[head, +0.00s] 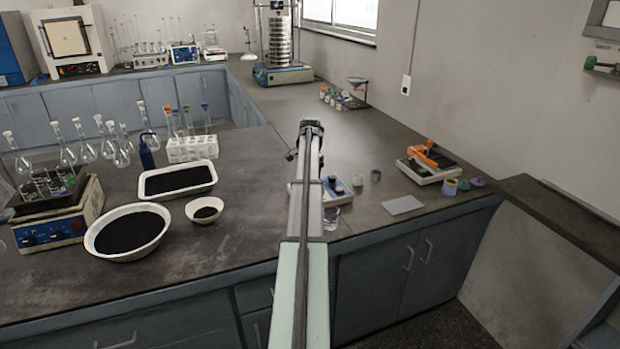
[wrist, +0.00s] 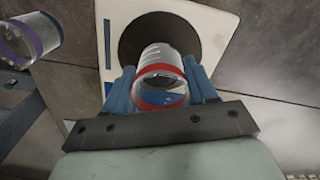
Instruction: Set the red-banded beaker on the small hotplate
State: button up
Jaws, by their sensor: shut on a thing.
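In the wrist view, my gripper (wrist: 159,68) has its blue fingers shut on the red-banded beaker (wrist: 160,70), one finger on each side. The beaker is clear glass with red bands and white marks. Behind it in that view is the small hotplate (wrist: 222,25), white with a dark round plate. The beaker overlaps the dark plate in the picture; I cannot tell whether it touches it. In the head view, the hotplate (head: 341,194) is partly hidden behind my arm, and my gripper and the held beaker are not visible.
A purple-banded beaker (wrist: 30,38) lies to the left in the wrist view. In the head view, a clear glass (head: 331,217) stands near the bench's front edge. A grey flat pad (head: 403,205) and an orange-topped device (head: 430,160) are to the right. Black-filled trays (head: 180,192) are left.

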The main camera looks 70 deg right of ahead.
jog(key=shift+f, duration=0.15)
jog(key=o, duration=1.3)
